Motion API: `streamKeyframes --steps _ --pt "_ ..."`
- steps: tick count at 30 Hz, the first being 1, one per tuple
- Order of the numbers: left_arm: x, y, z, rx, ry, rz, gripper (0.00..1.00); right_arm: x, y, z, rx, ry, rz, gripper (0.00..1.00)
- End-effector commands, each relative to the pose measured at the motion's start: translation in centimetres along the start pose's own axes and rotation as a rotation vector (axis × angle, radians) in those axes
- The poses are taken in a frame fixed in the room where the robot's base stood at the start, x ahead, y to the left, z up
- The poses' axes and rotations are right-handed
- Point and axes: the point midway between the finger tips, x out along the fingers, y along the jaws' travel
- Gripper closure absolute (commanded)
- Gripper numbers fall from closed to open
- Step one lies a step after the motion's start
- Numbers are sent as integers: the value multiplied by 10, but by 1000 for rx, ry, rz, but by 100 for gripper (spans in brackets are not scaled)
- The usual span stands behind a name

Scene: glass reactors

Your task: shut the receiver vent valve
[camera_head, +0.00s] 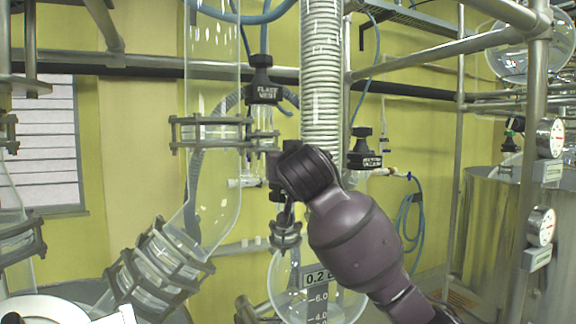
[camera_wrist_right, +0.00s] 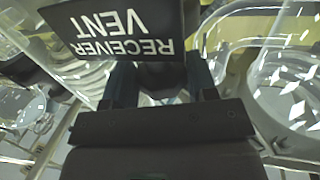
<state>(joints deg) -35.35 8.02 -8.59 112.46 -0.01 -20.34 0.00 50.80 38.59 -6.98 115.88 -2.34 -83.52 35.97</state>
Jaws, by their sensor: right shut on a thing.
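The receiver vent valve carries a black label reading "RECEIVER VENT" (camera_wrist_right: 115,32), upside down in the right wrist view. My right gripper (camera_wrist_right: 163,82) is shut on the valve's dark knob, just below the label in that view, with a finger on each side. In the head view my right arm comes in from the lower right and its wrist covers most of the gripper and valve. The valve's turn angle cannot be told. My left gripper is not in view.
A valve labelled "FLASK VENT" (camera_head: 264,90) stands just above my wrist. Another black valve (camera_head: 364,152) is to the right. A clear glass column (camera_head: 213,75), a ribbed hose (camera_head: 322,70) and a graduated flask (camera_head: 290,285) crowd the arm. Metal rails (camera_head: 440,48) cross behind.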

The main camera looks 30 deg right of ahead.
Motion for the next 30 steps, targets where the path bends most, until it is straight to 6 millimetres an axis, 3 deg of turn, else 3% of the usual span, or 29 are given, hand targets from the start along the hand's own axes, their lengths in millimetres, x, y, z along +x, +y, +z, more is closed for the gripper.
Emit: streamKeyframes --steps 15,30 --pt "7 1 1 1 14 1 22 1 -6 1 -1 -2 332 71" --pt "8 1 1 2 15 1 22 2 -6 1 -4 -2 393 71"
